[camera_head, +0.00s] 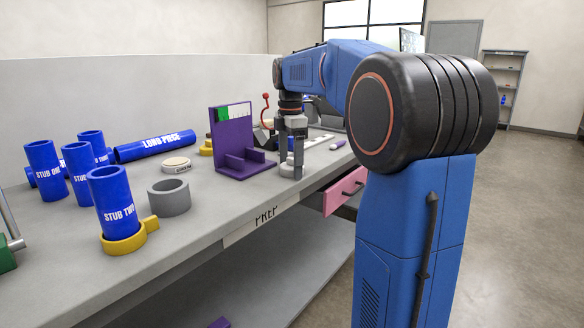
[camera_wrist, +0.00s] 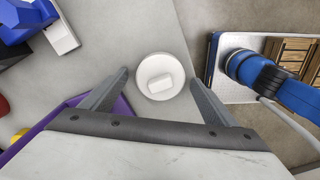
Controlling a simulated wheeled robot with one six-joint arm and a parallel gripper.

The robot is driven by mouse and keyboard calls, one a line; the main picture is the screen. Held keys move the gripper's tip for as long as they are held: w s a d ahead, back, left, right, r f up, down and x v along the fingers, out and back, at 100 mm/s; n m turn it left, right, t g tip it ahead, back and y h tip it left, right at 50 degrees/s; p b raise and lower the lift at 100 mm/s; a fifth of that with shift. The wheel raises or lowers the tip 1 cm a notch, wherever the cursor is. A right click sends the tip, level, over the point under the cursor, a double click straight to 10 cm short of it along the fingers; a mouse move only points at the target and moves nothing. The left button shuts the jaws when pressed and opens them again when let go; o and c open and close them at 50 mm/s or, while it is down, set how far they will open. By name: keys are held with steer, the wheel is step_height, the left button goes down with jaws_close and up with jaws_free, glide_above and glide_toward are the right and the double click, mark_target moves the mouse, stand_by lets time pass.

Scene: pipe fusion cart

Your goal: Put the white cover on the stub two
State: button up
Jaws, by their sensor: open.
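The white cover (camera_wrist: 160,66) is a round white disc with a raised block on top. It lies on the grey bench top and shows in the wrist view between my fingertips. My gripper (camera_wrist: 158,78) is open, with one finger to each side of the cover; I cannot tell whether they touch it. In the head view my gripper (camera_head: 291,168) points down near the bench's front edge, and the cover (camera_head: 286,170) is partly hidden by it. Stub two (camera_head: 118,208) is a blue tube standing upright in a yellow ring holder (camera_head: 124,243) at the front left.
A purple stand (camera_head: 232,150) is close left of my gripper. A grey ring (camera_head: 168,198), a cream disc (camera_head: 176,165), a long blue piece (camera_head: 155,147) and several blue stubs sit further left. A pink drawer (camera_head: 345,190) stands open below the bench edge.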

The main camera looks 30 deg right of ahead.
mark_target(290, 158)
steer(key=c, duration=1.1)
steer(key=shift+o, duration=0.2)
step_height(290, 158, up, 10)
steer(key=shift+f, duration=0.1)
steer(key=shift+s+a, duration=0.1)
